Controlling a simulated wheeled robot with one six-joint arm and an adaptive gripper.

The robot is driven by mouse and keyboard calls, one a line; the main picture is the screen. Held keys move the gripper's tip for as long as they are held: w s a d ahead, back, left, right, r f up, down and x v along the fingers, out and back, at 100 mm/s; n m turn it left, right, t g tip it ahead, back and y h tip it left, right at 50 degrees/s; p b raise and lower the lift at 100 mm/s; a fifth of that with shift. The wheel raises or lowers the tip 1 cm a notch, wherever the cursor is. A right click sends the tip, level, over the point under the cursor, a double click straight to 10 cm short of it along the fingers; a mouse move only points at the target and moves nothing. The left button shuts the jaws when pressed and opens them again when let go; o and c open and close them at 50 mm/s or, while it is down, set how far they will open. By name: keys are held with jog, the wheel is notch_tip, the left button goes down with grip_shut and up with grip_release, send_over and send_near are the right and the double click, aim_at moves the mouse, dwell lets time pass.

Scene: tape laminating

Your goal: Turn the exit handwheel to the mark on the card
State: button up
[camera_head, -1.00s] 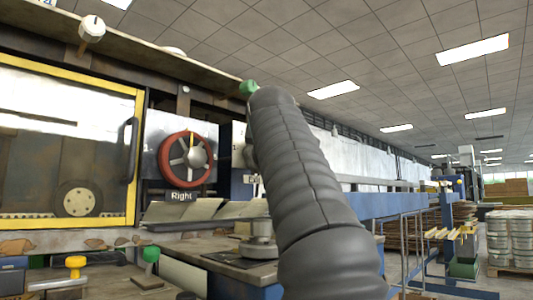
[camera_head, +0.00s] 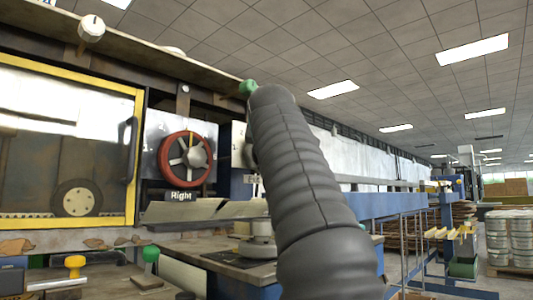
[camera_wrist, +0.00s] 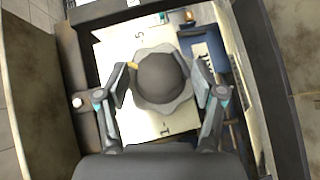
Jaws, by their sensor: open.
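In the wrist view a dark grey handwheel (camera_wrist: 163,76) with a scalloped rim stands in front of a pale dial plate (camera_wrist: 143,122) with printed numerals. A small yellow mark (camera_wrist: 132,66) shows at the wheel's upper left. My gripper (camera_wrist: 161,86) is open, one finger on each side of the wheel; I cannot tell whether the pads touch it. I cannot make out a card clearly.
A red handwheel (camera_head: 185,160) labelled "Right" is on the panel left of my arm. A yellow-framed window (camera_head: 139,160) is further left. Green and yellow knobs (camera_head: 75,263) stand at the lower left. Dark frame walls (camera_wrist: 275,90) flank the dial in the wrist view.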

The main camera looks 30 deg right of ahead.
jog(key=v, duration=1.2)
dwell(0.3)
